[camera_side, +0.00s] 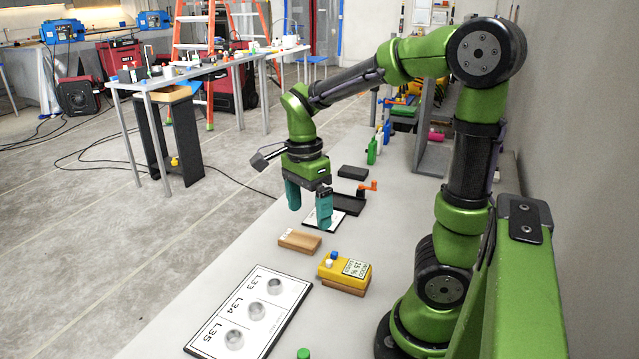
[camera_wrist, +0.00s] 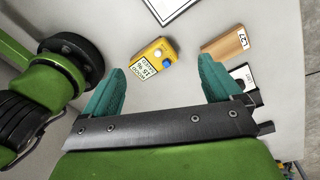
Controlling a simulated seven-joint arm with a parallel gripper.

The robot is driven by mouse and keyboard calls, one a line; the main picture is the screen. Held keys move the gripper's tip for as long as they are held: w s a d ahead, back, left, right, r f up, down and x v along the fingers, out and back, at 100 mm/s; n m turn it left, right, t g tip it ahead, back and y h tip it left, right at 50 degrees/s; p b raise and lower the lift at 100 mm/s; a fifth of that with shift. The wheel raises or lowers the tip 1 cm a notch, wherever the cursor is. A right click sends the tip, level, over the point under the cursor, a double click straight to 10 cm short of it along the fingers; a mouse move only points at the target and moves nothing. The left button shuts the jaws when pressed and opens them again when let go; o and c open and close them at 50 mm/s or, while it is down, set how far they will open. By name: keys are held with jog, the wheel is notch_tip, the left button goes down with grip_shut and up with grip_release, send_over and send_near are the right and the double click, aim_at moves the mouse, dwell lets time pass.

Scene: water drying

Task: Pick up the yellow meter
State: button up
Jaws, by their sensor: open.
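My gripper (camera_side: 309,212) has teal fingers spread apart and empty, above the table and farther back than the meter. In the wrist view my gripper (camera_wrist: 160,75) is also open, with nothing between the fingers.
A wooden block (camera_side: 300,241) lies just behind the meter; in the wrist view the block (camera_wrist: 226,44) carries an L27 label. The L33–L35 board (camera_side: 213,325) lies in front. A dark tray with an orange handle (camera_side: 367,187) is behind my gripper. A green-capped item (camera_side: 303,353) stands at the front edge.

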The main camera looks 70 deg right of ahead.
jog(key=s+d+m+g, duration=0.1)
jog(key=d+m+g, duration=0.15)
jog(key=m, duration=1.05)
send_over(345, 266)
jog(key=w, duration=0.2)
jog(key=f, duration=0.9)
jog(key=shift+w+a+f, duration=0.1)
jog(key=shift+w+a, duration=0.05)
jog(key=shift+a, duration=0.05)
jog(key=shift+d+x, duration=0.15)
jog(key=shift+x, duration=1.35)
jog(key=shift+d+x, duration=0.15)
jog(key=shift+x, duration=1.35)
jog(key=shift+t, duration=0.25)
jog(key=c, duration=1.4)
